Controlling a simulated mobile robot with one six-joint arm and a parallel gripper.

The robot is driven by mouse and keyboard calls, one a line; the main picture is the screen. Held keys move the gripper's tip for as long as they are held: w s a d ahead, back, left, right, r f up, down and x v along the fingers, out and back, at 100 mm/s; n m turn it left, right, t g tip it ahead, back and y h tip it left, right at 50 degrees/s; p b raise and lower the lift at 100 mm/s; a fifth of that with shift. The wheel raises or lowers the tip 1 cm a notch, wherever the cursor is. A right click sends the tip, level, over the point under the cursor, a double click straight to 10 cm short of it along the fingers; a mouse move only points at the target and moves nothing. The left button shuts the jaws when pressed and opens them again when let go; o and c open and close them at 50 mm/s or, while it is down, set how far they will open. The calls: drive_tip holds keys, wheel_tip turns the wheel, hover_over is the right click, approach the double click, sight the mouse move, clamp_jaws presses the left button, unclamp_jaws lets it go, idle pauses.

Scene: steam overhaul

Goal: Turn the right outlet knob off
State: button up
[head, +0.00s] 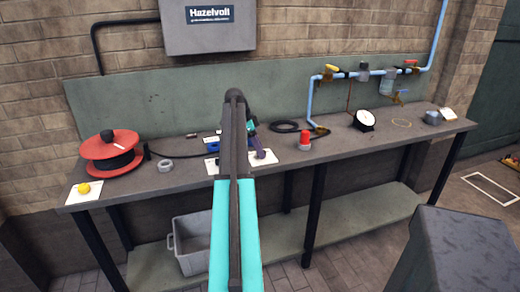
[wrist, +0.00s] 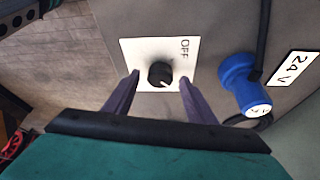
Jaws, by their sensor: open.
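A black round outlet knob (wrist: 160,74) sits on a white plate (wrist: 139,50) marked OFF at its upper right in the wrist view. A small light mark shows low on the knob, away from the OFF lettering. My gripper (wrist: 159,77) is open, with one purple finger on each side of the knob. Gaps show between fingers and knob; contact is not visible. In the head view my gripper (head: 258,152) is over the bench, and my arm hides much of the outlet area. The knob cannot be made out there.
A blue plug (wrist: 240,82) with a dark cable and a 24 V label (wrist: 293,68) are right of the plate. On the bench (head: 350,150) are a red cable reel (head: 112,140), a red-topped object (head: 304,140) and a gauge (head: 364,120). Blue pipework (head: 312,95) runs behind.

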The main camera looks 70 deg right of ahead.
drive_tip(key=shift+s+d+f, duration=0.1)
drive_tip(key=shift+f, duration=0.2)
drive_tip(key=c, duration=1)
drive_tip(key=shift+c, duration=0.2)
